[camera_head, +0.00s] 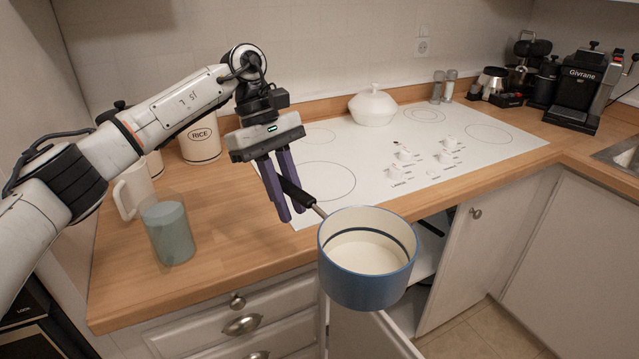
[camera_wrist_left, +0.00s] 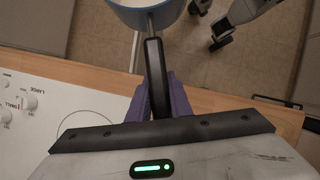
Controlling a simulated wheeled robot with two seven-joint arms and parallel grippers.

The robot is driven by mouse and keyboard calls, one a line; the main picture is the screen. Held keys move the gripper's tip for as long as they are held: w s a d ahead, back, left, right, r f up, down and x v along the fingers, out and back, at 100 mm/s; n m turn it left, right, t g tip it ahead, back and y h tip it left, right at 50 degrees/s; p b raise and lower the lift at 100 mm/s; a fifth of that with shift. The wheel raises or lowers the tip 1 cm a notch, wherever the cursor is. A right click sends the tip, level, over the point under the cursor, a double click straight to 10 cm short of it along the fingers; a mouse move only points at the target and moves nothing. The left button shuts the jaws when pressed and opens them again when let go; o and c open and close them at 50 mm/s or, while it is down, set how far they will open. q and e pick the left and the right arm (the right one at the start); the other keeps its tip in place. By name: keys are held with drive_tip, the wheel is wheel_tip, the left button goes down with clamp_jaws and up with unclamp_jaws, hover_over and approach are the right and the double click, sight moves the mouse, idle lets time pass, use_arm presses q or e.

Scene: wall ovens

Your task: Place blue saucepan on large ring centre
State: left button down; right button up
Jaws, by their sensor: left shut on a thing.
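The blue saucepan (camera_head: 365,280) has a cream inside and a black handle (camera_head: 297,193). My left gripper (camera_head: 285,215) is shut on the handle. The pan hangs upright in front of the counter's front edge, off the hob. In the left wrist view, the handle (camera_wrist_left: 155,75) runs between the purple fingers (camera_wrist_left: 157,100) to the pan (camera_wrist_left: 143,12), cut off at the top. The white hob (camera_head: 400,150) has several thin ring outlines. The large front-left ring (camera_head: 325,182) is bare, behind and left of the pan; my gripper covers part of its left side.
A white lidded pot (camera_head: 373,106) stands at the hob's back. Knobs (camera_head: 404,153) rise from the hob's middle. A blue-green glass (camera_head: 169,232), a mug (camera_head: 133,190) and a rice jar (camera_head: 200,143) stand left. A cabinet below is open. A coffee machine (camera_head: 578,88) stands back right.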

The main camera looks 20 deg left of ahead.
use_arm(q)
drive_tip(key=w+a+r+n+t+y+b, duration=0.25)
drive_tip(key=w+a+n+t, duration=0.25)
drive_tip(key=w+a+n, duration=0.8)
drive_tip(key=s+f, duration=0.1)
drive_tip(key=f, duration=0.2)
drive_tip(key=s+f+n, duration=0.1)
drive_tip(key=f, duration=0.1)
drive_tip(key=s+f+n+p, duration=0.1)
drive_tip(key=f, duration=0.2)
drive_tip(key=shift+d+f+h, duration=0.2)
drive_tip(key=shift+f+h, duration=0.15)
drive_tip(key=c, duration=1.6)
unclamp_jaws()
use_arm(e)
drive_tip(key=shift+w+f, duration=0.45)
drive_tip(key=shift+f, duration=0.3)
